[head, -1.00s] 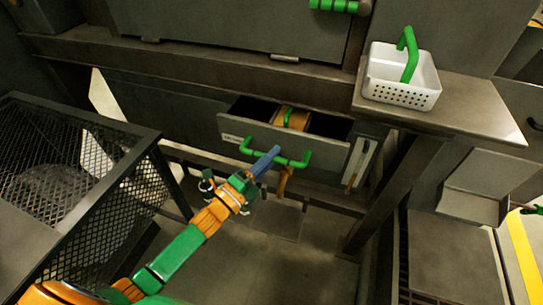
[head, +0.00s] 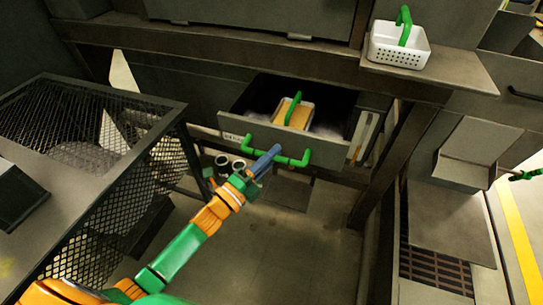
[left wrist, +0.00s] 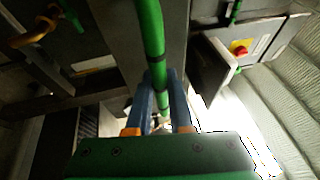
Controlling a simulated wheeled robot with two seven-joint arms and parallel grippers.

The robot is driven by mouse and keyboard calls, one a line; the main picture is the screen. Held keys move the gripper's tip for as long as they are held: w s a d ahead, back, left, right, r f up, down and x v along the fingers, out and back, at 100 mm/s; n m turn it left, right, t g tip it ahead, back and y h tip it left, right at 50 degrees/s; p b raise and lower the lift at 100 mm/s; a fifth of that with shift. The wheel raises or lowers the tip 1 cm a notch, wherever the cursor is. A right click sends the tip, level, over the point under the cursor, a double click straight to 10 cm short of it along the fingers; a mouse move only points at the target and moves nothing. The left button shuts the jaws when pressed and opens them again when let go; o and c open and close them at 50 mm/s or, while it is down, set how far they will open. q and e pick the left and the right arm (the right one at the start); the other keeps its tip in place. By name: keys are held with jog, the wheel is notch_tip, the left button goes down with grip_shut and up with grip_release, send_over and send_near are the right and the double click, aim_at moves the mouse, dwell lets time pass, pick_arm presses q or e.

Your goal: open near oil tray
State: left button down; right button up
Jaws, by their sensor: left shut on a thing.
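The near oil tray (head: 325,149) is a grey drawer under the machine, pulled well out. A green bar handle (head: 290,160) runs across its front. My left gripper (head: 272,156) is at the left half of this handle, its blue fingers shut on it. In the left wrist view the green handle (left wrist: 150,40) passes between the blue fingers (left wrist: 164,105). Inside the drawer sits a small container with orange contents (head: 293,115) and a green handle.
A white perforated basket (head: 399,50) with a green handle stands on the ledge at the upper right. A black mesh cage (head: 165,165) stands left of my left arm. A dark support post (head: 395,165) is right of the drawer.

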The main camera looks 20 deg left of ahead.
pick_arm(q)
jog(key=c, duration=0.8)
grip_release()
jog(key=v, duration=0.7)
